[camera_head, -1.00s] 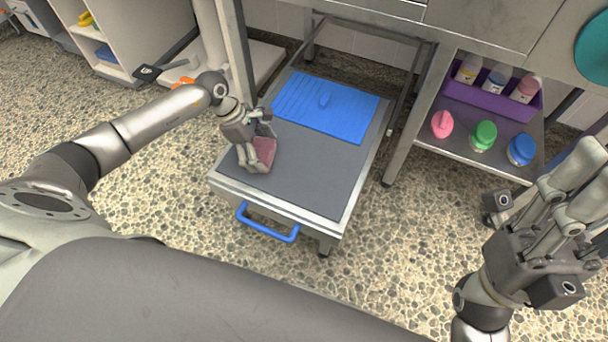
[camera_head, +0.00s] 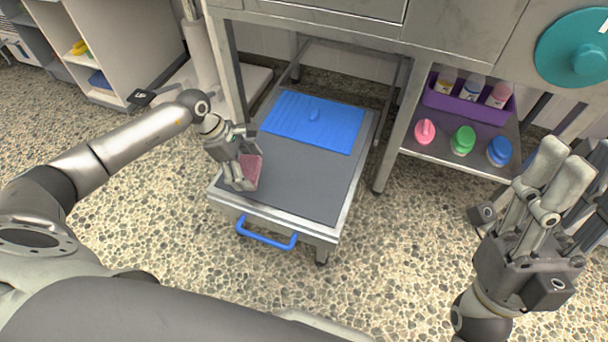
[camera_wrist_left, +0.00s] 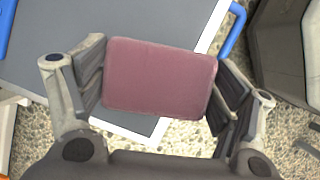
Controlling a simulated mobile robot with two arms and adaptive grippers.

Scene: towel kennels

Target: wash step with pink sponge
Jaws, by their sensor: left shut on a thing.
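The step (camera_head: 300,190) is a low grey platform with a pale metal rim and a blue front handle (camera_head: 266,233). My left gripper (camera_head: 243,168) is over its left front part, shut on the dull pink sponge (camera_head: 251,174). In the left wrist view, the sponge (camera_wrist_left: 160,78) sits between both fingers and covers part of the grey top. I cannot tell whether it touches the step. My right gripper (camera_head: 560,185) is off to the right over the floor, with its fingers pointing up; its opening is unclear.
A low shelf at right holds a purple bin (camera_head: 468,106) of bottles and pink, green and blue-lidded containers. Metal legs flank the step. Pebbled floor in front is clear.

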